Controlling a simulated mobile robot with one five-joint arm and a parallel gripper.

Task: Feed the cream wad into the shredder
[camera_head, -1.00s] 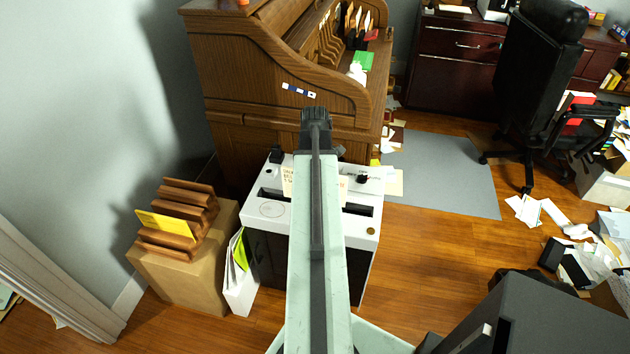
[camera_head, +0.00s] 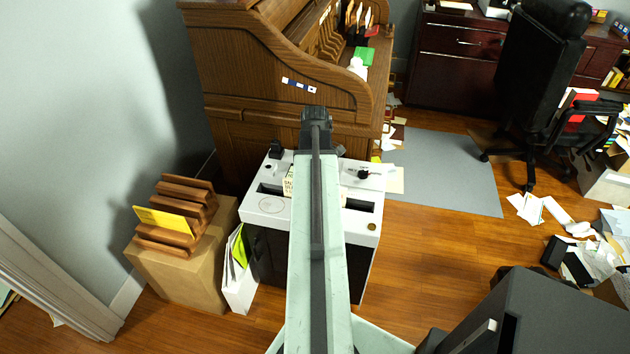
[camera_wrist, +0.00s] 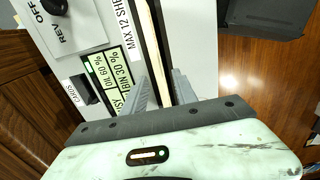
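The shredder (camera_head: 268,208) is a white-topped, dark-bodied unit in front of the roll-top desk. Its top, with an OFF/REV knob (camera_wrist: 56,6) and a green status display (camera_wrist: 108,75), shows in the wrist view. The cream wad (camera_wrist: 149,50) appears there as a narrow cream strip along the dark feed slot; how deep it sits is hidden. A little cream also shows beside my arm in the head view (camera_head: 288,183). My gripper (camera_wrist: 161,82) is over the slot, one finger on each side of the wad. The fingers look spread apart, with dark gaps beside the strip.
A wooden sorter with a yellow envelope (camera_head: 165,222) stands on a cardboard box (camera_head: 185,275) to the left. A white file holder (camera_head: 240,285) stands beside the shredder. The roll-top desk (camera_head: 250,75) is close behind. Papers (camera_head: 530,207) litter the right floor.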

